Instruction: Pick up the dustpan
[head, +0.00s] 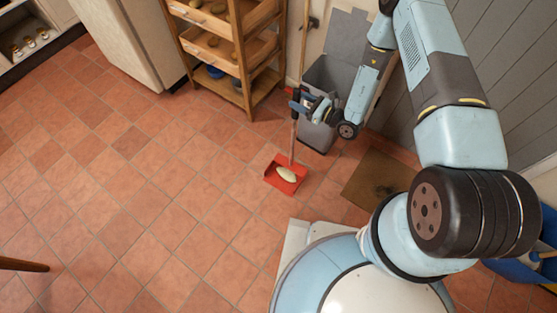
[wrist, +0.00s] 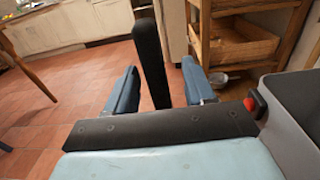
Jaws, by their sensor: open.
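The red dustpan (head: 275,181) sits on the tiled floor, with its long handle standing up from it. The handle's black grip (wrist: 150,60) rises between the two blue fingers of my gripper (wrist: 160,88) in the wrist view. My gripper (head: 302,104) is open around the upper handle in the head view. The fingers show gaps on both sides of the grip. A pale oval thing (head: 286,174) lies in the pan; I cannot tell what it is.
A grey bin (head: 325,80) stands close behind my gripper. A wooden shelf unit (head: 228,45) is to its left. A brown mat (head: 378,180) lies to the right. The tiled floor at left is mostly clear.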

